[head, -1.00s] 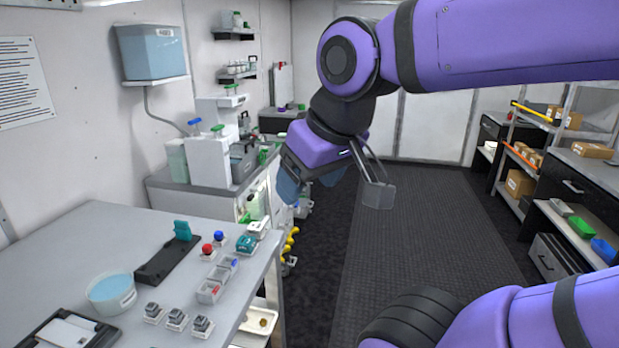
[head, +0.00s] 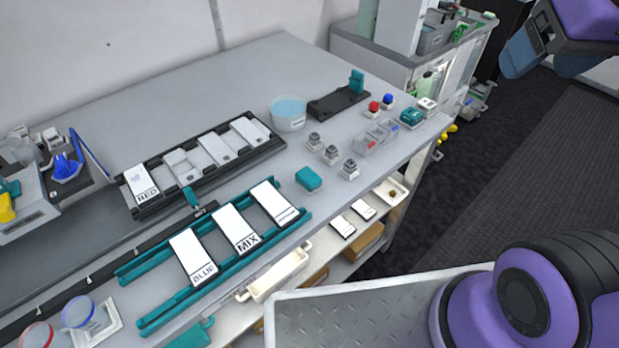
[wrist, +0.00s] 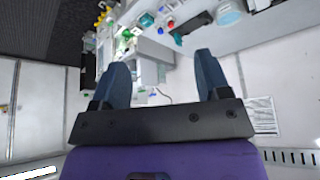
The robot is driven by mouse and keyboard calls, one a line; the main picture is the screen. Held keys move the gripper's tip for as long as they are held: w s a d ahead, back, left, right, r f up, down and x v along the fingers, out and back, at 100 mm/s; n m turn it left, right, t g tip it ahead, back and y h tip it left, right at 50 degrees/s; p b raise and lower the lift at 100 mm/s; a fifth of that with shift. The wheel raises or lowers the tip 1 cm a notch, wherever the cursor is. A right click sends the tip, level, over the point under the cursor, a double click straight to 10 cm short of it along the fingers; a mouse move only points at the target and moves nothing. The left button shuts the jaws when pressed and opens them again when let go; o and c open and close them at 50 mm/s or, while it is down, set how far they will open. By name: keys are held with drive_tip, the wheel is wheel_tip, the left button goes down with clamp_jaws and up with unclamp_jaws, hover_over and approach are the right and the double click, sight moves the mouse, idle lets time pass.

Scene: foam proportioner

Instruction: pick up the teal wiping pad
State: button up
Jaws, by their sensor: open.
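A small teal block (head: 308,179), which looks like the wiping pad, lies on the grey bench near its front edge, right of the card marked MIX. My gripper (head: 522,50) is partly in the head view at the top right, beyond the bench's right end and well apart from the pad. In the wrist view my gripper (wrist: 160,78) has its two dark blue fingers spread with nothing between them. I cannot pick out the pad in the wrist view.
A black rack (head: 275,148) of cards and a teal rail frame (head: 303,222) with cards stand left of the pad. Small grey-topped blocks (head: 332,154), a blue-filled tub (head: 288,113) and a second teal item (head: 411,117) are nearby. Bare bench lies around the pad.

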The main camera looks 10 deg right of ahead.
drive_tip(key=shift+o, duration=0.5)
drive_tip(key=shift+w+a, duration=0.15)
drive_tip(key=shift+w, duration=0.1)
drive_tip(key=n+g, duration=0.5)
drive_tip(key=n, duration=0.2)
hover_over(308, 175)
wheel_tip(308, 175, down, 28)
drive_tip(key=shift+s+f, duration=0.1)
drive_tip(key=shift+f, duration=5.2)
drive_tip(key=c, duration=1.1)
